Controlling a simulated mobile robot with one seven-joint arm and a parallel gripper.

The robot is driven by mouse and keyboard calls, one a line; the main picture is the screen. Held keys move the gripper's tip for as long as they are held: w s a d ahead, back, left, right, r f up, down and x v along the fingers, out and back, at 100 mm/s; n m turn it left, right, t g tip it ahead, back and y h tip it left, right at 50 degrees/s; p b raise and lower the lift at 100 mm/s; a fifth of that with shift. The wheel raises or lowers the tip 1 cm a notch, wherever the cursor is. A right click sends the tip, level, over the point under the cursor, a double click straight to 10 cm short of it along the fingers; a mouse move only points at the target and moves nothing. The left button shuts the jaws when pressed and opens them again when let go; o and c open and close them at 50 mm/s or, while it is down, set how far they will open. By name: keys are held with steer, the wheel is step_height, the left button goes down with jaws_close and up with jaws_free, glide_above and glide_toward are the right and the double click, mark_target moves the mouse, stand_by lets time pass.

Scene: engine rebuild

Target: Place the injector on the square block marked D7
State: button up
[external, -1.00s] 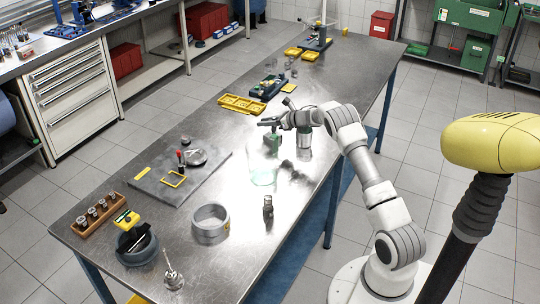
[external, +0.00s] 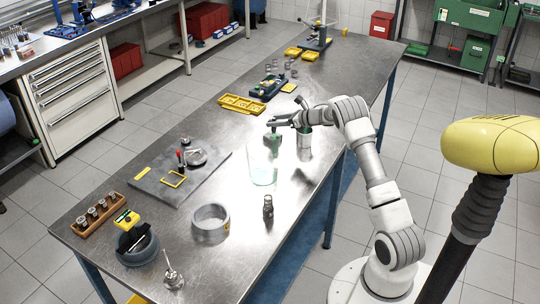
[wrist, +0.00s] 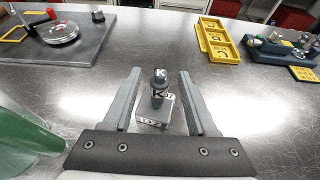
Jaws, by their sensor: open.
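In the wrist view, a small upright part with a dark body and a grey-blue top marked K, apparently the injector (wrist: 158,82), stands on a small pale square block (wrist: 153,117). The block's front marking looks like D7, though it is small and partly unclear. My gripper (wrist: 160,72) is open, with one finger on each side of the part and visible gaps to both.
A translucent greenish jar (external: 262,168) stands close by, at the left in the wrist view. A metal can (external: 304,143) is near my wrist. A dark upright part (external: 268,208) and grey ring (external: 210,222) are nearer the camera. Yellow tray (external: 242,104) lies beyond.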

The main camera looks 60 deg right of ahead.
steer(key=v, duration=0.6)
steer(key=shift+s+r, duration=0.2)
steer(key=shift+s, duration=0.05)
steer(key=w+a+r+m+h, duration=0.1)
steer(key=a+r+m+h, duration=0.15)
steer(key=r+m, duration=0.35)
steer(key=w+a+r+m+h, duration=0.2)
steer(key=a+r+m, duration=0.15)
steer(key=r, duration=0.45)
steer(key=s+a+r+m+g+h, duration=0.15)
steer(key=s+a+r+m, duration=0.25)
steer(key=a+r+m, duration=0.5)
steer(key=s+a+f+m+g+y+p, duration=0.1)
steer(key=s+a+f+m+g+y, duration=0.2)
steer(key=s+a+m, duration=0.5)
steer(key=s+a+f+m+g+y+p, duration=0.1)
steer(key=s+a+f+m+g+y, duration=0.2)
steer(key=s+a, duration=1.7)
step_height(320, 180, down, 3)
steer(key=a+m, duration=0.2)
steer(key=m, duration=0.4)
steer(key=shift+s, duration=0.25)
steer(key=shift+m+g, duration=0.25)
